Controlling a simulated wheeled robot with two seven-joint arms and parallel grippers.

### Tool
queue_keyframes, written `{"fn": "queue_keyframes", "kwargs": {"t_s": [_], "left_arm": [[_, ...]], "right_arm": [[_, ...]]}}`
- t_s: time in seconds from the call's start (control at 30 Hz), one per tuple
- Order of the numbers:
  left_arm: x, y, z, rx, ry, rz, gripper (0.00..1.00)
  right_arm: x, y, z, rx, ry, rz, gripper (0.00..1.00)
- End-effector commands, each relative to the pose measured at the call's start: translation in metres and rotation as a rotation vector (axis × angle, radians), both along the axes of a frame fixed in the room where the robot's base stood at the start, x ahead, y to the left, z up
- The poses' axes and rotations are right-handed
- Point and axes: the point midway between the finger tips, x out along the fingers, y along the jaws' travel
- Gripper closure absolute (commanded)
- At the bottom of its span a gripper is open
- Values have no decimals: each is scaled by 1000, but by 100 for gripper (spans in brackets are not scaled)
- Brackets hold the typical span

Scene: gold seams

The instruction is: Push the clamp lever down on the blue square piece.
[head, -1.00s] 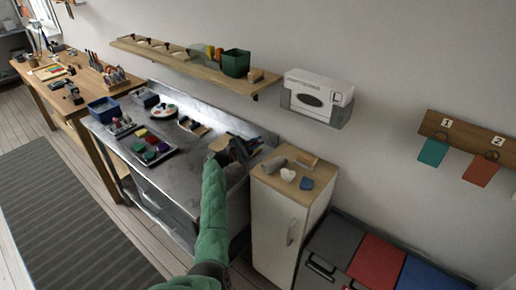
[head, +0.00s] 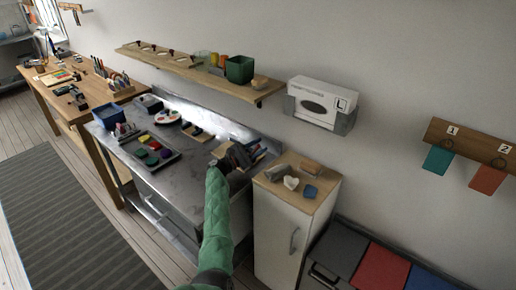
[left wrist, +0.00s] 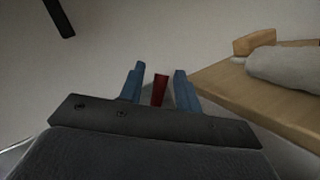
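My left gripper (head: 249,158) is over the right end of the grey metal bench, beside the white cabinet. In the left wrist view its two blue fingers (left wrist: 158,88) stand apart. A narrow dark red thing (left wrist: 160,89) shows between them, with a gap on each side; I cannot tell what it is or how far away it is. A small blue piece (head: 310,191) lies on the cabinet top, apart from the gripper. I cannot make out a clamp lever on it. My right gripper is not in view.
The white cabinet (head: 283,232) has a wooden top holding a grey roll (head: 274,173), a white heart-shaped piece (head: 291,183) and a wooden block (head: 309,167). A tray of coloured pots (head: 152,167) and a blue bin (head: 107,116) are farther left. A shelf (head: 190,69) hangs above.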

Motion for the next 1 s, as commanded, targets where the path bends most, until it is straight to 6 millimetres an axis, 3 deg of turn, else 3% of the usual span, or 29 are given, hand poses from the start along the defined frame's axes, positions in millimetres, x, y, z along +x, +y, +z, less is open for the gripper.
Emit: {"fn": "queue_keyframes", "kwargs": {"t_s": [0.37,0.6,0.7,1.0], "left_arm": [[-1,3,-1,0,0,0,67],[-11,20,-3,1,1,1,67],[-17,30,-3,1,1,1,67],[-43,75,-3,2,2,2,67]], "right_arm": [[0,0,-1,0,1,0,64],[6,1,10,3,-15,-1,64],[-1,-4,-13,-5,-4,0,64],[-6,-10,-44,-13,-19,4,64]]}}
